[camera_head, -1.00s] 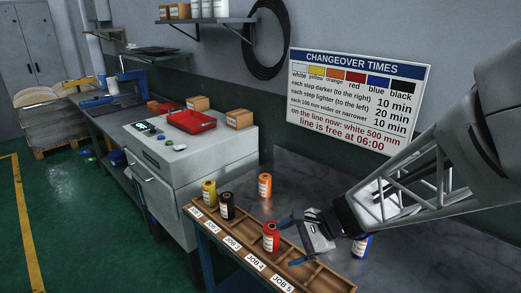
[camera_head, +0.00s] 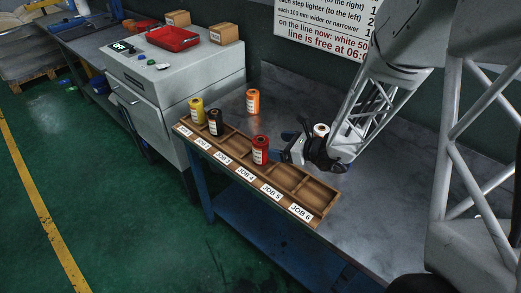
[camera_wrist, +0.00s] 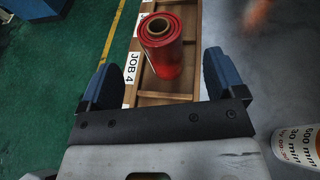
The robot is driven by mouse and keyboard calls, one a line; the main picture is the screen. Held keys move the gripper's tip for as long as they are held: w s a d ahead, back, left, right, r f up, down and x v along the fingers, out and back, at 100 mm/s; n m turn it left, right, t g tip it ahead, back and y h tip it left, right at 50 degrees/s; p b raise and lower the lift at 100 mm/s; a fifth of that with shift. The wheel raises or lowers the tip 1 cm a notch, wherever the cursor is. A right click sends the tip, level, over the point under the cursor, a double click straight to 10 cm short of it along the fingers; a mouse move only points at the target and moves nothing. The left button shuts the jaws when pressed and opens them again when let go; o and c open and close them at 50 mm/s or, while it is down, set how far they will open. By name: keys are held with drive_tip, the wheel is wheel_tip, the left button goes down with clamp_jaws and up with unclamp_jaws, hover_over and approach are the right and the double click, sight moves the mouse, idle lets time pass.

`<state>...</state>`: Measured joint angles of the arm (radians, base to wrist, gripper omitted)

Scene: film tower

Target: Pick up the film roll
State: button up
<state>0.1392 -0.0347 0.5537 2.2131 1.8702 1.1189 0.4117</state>
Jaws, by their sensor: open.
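A red film roll (camera_head: 260,150) stands upright in the JOB 4 compartment of the wooden rack (camera_head: 318,193). In the wrist view the red roll (camera_wrist: 160,62) is just ahead of my gripper, roughly centred between the finger lines. My gripper (camera_head: 284,146) is open beside the roll, on its right in the head view. In the wrist view both blue fingers of my gripper (camera_wrist: 161,76) are apart with nothing clamped. A yellow roll (camera_head: 197,111) stands in JOB 1 and a black roll (camera_head: 215,123) in JOB 2. An orange roll (camera_head: 253,102) stands on the table behind.
A white roll (camera_head: 321,130) stands close to my gripper, partly hidden; it also shows at right in the wrist view (camera_wrist: 296,143). JOB 3, JOB 5 and JOB 6 look empty. A grey cabinet (camera_head: 185,85) with a red tray (camera_head: 172,39) stands at left.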

sight(261, 140)
drive_tip(key=shift+x, duration=1.3)
drive_tip(key=shift+a, duration=0.1)
drive_tip(key=shift+x, duration=2.5)
drive_tip(key=shift+c, duration=0.3)
drive_tip(key=shift+w+r, duration=0.1)
drive_tip(key=c, duration=1)
drive_tip(key=shift+r, duration=0.1)
